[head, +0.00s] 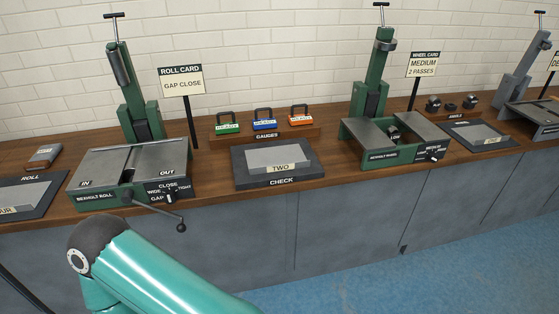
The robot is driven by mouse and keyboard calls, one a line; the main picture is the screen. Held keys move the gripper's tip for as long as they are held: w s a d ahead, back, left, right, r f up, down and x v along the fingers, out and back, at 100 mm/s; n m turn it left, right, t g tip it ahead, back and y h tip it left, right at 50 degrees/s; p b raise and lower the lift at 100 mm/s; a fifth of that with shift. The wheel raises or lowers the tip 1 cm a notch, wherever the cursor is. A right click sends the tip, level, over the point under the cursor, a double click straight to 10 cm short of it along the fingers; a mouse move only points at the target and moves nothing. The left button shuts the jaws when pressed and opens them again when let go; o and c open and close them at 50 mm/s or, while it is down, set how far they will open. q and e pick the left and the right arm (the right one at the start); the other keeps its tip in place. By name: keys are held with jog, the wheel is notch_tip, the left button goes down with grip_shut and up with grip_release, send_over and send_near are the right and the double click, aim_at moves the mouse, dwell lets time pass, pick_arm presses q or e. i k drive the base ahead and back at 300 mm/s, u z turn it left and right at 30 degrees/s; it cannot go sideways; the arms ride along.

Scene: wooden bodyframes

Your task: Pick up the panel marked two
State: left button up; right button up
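The panel marked two (270,157) is a flat light-grey sheet with a cream "TWO" label at its front edge. It lies on the dark pad marked CHECK (281,181) on the wooden bench, in the middle of the head view. A teal arm link of mine crosses the lower left of the view, below and in front of the bench and apart from the panel. Neither of my grippers shows in the view.
The green Beaholt roll machine (92,202) stands left of the pad, its crank (160,214) jutting forward. The green wheel machine (379,154) stands to the right. Behind the pad is the gauges rack (224,138). Blue floor (450,255) lies open in front.

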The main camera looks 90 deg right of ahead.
aim_at(284, 158)
jog(key=z, duration=0.15)
jog(key=k, duration=0.35)
jog(key=u, duration=0.85)
jog(key=i, duration=0.15)
jog(key=z, duration=2.75)
jog(key=i, duration=0.5)
jog(key=z, duration=0.05)
jog(key=i, duration=0.5)
jog(key=u, duration=0.2)
jog(key=k, duration=0.9)
jog(key=z, duration=0.2)
jog(key=i, duration=0.9)
jog(key=u, duration=0.05)
